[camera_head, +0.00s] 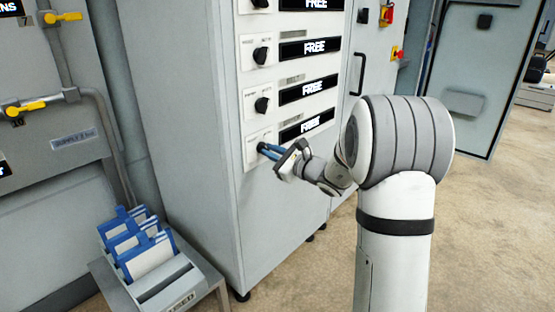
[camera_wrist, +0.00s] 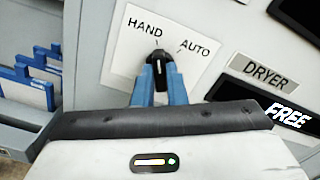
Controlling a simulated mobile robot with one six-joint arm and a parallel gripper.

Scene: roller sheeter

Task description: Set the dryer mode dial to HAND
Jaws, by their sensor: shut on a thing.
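The dryer mode dial (camera_wrist: 158,62) is a small black knob on a white plate (camera_wrist: 123,62) marked HAND and AUTO. The plate looks tilted in the wrist view. A DRYER label is to its right. The white mark on the knob runs nearly straight up in the picture, toward the HAND side rather than AUTO. My gripper (camera_wrist: 160,84) has its blue fingers shut on the knob, one on each side. In the head view my gripper (camera_head: 266,150) reaches the lowest dial of the column, and the fingers hide most of that knob.
Several similar black dials, such as this one (camera_head: 262,104), stand above on the grey cabinet (camera_head: 190,120), beside displays reading FREE (camera_head: 306,125). A rack of blue-framed cards (camera_head: 140,245) stands low at left. Open floor (camera_head: 490,230) lies at right.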

